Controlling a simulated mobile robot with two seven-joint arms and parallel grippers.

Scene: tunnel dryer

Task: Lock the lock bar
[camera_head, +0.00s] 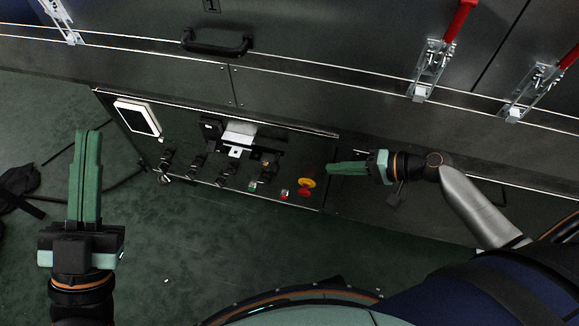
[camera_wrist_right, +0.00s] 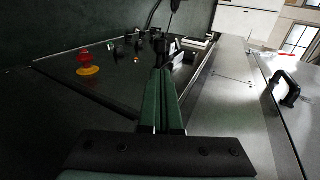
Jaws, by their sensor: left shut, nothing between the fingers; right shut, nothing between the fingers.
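A control panel (camera_head: 290,150) on the dryer's lower front carries a metal bracket (camera_head: 238,133) with black parts. I cannot tell which part is the lock bar. Two latches with red handles, a middle one (camera_head: 434,65) and a right one (camera_head: 533,88), sit on the dryer's dark front above. My right gripper (camera_head: 331,169) is shut and empty beside the panel's right end, close to the red-and-yellow emergency stop (camera_head: 306,184). In the right wrist view the shut fingers (camera_wrist_right: 162,72) point along the panel. My left gripper (camera_head: 88,134) is shut and empty, over the floor left of the panel.
The panel also has a white screen (camera_head: 138,117), several black knobs, a green button (camera_head: 252,187) and a red button (camera_head: 284,194). A black handle (camera_head: 217,42) stands out from the front above. The green floor (camera_head: 200,240) before the panel is mostly clear.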

